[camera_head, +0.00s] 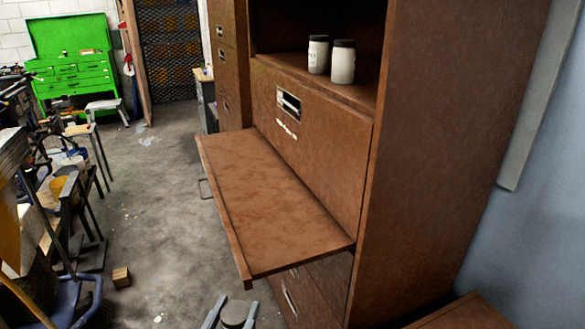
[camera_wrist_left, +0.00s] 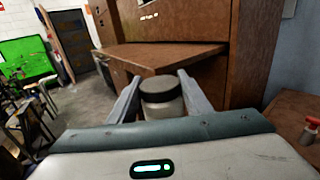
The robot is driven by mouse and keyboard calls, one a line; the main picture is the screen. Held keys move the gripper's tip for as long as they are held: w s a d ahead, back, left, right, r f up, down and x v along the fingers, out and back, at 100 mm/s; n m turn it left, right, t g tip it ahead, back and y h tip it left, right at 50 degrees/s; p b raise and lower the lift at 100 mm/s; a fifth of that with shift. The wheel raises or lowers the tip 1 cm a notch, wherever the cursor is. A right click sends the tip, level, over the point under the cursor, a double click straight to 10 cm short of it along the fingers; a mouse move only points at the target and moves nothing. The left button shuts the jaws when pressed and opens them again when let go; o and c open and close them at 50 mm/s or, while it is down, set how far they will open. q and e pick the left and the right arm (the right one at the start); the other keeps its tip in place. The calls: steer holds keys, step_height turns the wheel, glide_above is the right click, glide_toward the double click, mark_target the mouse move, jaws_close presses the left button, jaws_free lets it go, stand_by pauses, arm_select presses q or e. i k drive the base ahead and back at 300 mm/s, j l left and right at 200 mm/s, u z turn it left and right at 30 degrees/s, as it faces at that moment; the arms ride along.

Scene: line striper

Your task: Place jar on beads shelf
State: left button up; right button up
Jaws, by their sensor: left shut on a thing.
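A jar with a dark lid (camera_wrist_left: 161,90) and pale body is between the fingers of my left gripper (camera_wrist_left: 160,98), which is shut on it. In the head view the same gripper (camera_head: 230,318) shows at the bottom edge, with the jar's dark lid (camera_head: 234,313) between its fingers. It is in front of and below the pulled-out brown shelf board (camera_head: 270,205). Two white jars with dark lids, one (camera_head: 318,55) beside the other (camera_head: 342,62), stand in the open upper compartment (camera_head: 300,66) of the brown cabinet. My right gripper is out of view.
The pulled-out board is bare, and its front edge juts out over the floor. A closed drawer front (camera_head: 310,135) is behind it. A cluttered bench (camera_head: 60,195) stands at left, a green tool chest (camera_head: 70,65) far back. A wooden block (camera_head: 121,277) lies on the floor.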

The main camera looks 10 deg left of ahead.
mark_target(374, 95)
steer(key=i+j, duration=0.2)
steer(key=j, duration=0.2)
steer(key=i+j+u, duration=0.1)
steer(key=j, duration=0.25)
steer(key=i+j, duration=0.55)
steer(key=j, duration=0.2)
steer(key=u, duration=0.05)
